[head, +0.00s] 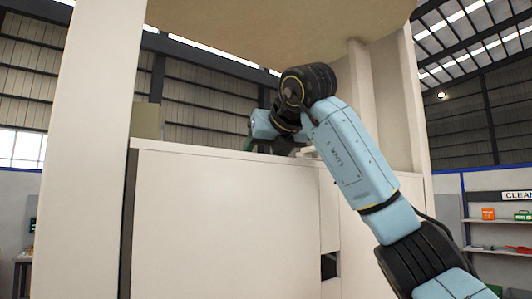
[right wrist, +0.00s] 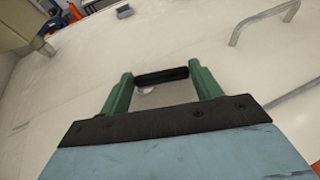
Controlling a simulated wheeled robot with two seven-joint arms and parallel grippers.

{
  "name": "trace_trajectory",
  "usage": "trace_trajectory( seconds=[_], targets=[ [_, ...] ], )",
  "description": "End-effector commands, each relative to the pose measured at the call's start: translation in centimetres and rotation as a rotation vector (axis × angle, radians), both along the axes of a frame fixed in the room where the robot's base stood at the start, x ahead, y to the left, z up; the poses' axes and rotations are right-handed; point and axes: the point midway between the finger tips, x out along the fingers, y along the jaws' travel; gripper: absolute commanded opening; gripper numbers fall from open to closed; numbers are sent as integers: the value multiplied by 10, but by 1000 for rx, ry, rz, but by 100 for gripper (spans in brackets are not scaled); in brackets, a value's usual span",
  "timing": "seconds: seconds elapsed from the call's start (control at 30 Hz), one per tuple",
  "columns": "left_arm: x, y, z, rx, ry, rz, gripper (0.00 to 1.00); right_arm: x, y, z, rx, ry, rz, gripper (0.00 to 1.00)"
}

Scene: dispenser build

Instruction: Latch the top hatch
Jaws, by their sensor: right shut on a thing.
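My right gripper (right wrist: 161,82) is over the white top surface (right wrist: 60,80) of the machine, with a black bar (right wrist: 163,75) between its two green fingertips. It is shut on this bar; I cannot tell whether the bar is the hatch's latch. A small pale round part shows just below the bar. In the head view my right arm comes from the right and reaches over the top edge of the white cabinet (head: 225,215). The right gripper (head: 270,146) is mostly hidden there behind my wrist and the edge. The hatch's outline cannot be made out. My left gripper is not in view.
A bent metal handle (right wrist: 263,22) rises from the top surface at upper right in the wrist view, with a metal bar (right wrist: 297,95) below it. A small grey block (right wrist: 124,11) sits at the far side. White pillars (head: 90,130) flank the cabinet beneath a beige overhang (head: 230,30).

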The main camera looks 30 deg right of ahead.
Motion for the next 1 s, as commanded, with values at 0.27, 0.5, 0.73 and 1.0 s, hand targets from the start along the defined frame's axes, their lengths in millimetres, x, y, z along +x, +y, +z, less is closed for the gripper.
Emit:
trace_trajectory(
  seconds=[0.27,0.5,0.73,1.0],
  targets=[
    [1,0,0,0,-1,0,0,-5,8,2,-3,-3,-264,41],
    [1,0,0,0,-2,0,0,-8,15,2,-2,-4,-493,41],
    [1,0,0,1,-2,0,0,-9,20,2,-1,-5,-684,41],
    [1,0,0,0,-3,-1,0,-9,24,2,0,-5,-832,41]
  ],
)
